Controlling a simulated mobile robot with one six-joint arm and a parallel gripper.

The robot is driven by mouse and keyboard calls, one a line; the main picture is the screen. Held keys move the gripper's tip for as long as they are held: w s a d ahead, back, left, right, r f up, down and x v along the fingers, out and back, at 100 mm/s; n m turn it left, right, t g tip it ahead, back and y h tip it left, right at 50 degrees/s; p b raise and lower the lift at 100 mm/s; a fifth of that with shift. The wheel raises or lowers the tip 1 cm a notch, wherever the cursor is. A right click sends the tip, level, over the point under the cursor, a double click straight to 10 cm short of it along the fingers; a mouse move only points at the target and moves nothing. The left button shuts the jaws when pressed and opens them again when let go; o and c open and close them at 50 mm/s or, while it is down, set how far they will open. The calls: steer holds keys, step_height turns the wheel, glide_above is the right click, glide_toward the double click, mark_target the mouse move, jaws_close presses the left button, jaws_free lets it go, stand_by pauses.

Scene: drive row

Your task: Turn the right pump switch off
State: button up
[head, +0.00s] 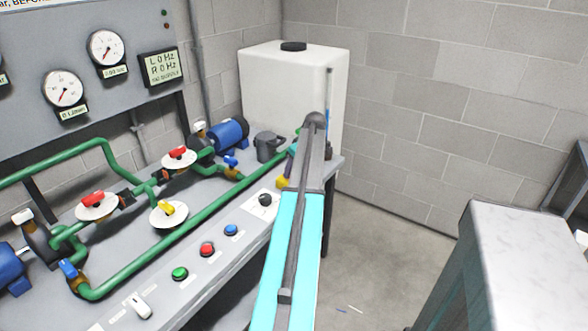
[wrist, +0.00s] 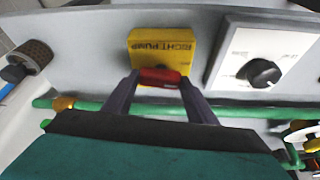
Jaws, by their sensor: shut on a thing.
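The right pump switch is a yellow plate (wrist: 152,42) marked RIGHT PUMP, upside down in the wrist view, with a red handle (wrist: 160,76) at its lower edge. My gripper (wrist: 159,82) has one finger at each end of the red handle and is shut on it. In the head view a bit of the yellow plate (head: 282,183) shows left of my arm. My arm hides the handle and my fingertips there.
A black knob (wrist: 262,73) on a white plate sits right beside the switch. Blue (head: 231,230), red (head: 207,249) and green (head: 180,273) buttons line the panel's front. A green pipe (head: 187,232) runs behind them. A white tank (head: 283,85) stands at the back.

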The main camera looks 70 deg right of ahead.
steer(key=shift+s+d+n+y, duration=0.1)
steer(key=shift+n+y, duration=0.2)
steer(key=shift+n, duration=0.5)
steer(key=o, duration=1.1)
steer(key=shift+c, duration=0.2)
steer(key=shift+r, duration=0.1)
steer(key=b+v, duration=0.1)
steer(key=v, duration=1.2)
steer(key=shift+s+r, duration=0.25)
